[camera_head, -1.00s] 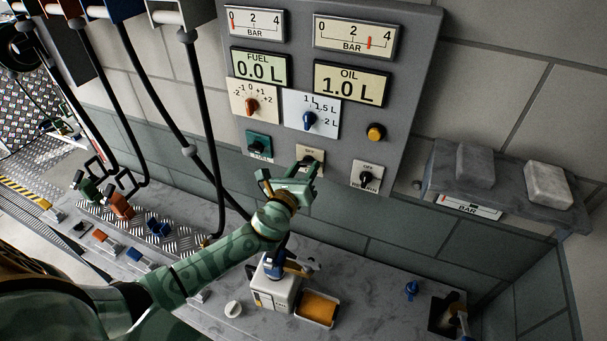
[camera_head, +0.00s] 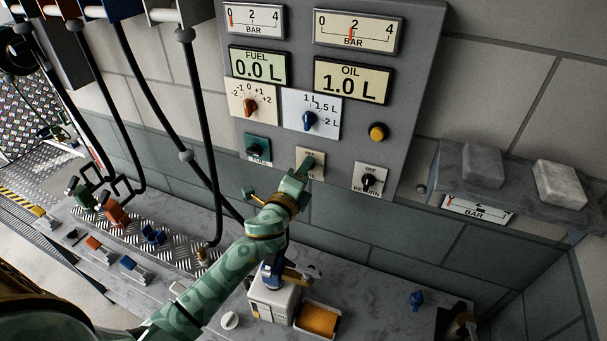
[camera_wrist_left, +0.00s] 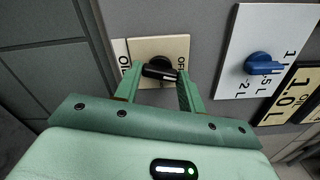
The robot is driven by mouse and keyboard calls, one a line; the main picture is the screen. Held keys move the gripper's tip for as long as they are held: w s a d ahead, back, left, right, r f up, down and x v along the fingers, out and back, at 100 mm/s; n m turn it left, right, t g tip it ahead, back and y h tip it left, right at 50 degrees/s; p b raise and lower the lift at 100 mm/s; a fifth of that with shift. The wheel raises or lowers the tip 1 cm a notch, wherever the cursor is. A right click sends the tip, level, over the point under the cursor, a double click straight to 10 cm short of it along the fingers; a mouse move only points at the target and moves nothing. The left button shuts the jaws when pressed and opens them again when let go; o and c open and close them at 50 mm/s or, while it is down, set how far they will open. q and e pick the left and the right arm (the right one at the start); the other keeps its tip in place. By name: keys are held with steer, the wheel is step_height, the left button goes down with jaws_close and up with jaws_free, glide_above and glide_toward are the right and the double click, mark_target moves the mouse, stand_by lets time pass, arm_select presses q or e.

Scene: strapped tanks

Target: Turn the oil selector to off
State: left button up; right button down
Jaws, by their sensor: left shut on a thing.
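The oil selector is a black knob on a small cream plate (camera_head: 317,155), low in the middle of the grey panel. In the left wrist view the knob (camera_wrist_left: 158,69) sits between my fingertips, with OFF printed on the plate's right side and OIL at its left. My left gripper (camera_head: 305,167) is shut on the knob and hides most of it in the head view. The knob lies roughly along the line between the two labels; which end is its pointer is hard to tell.
A green fuel selector (camera_head: 258,148) is left of the plate and a return selector (camera_head: 368,180) right of it. A blue-knob dial (camera_head: 309,120) is just above. A white can (camera_head: 272,302) and an orange-filled tray (camera_head: 318,319) stand on the bench below.

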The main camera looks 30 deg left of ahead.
arm_select(q)
steer(key=shift+n, duration=1.6)
steer(key=o, duration=1)
steer(key=s, duration=0.5)
steer(key=s+b, duration=0.1)
steer(key=s, duration=0.5)
steer(key=s+d+b, duration=0.1)
steer(key=s, duration=0.4)
steer(key=shift+s, duration=0.15)
steer(key=shift+f, duration=0.1)
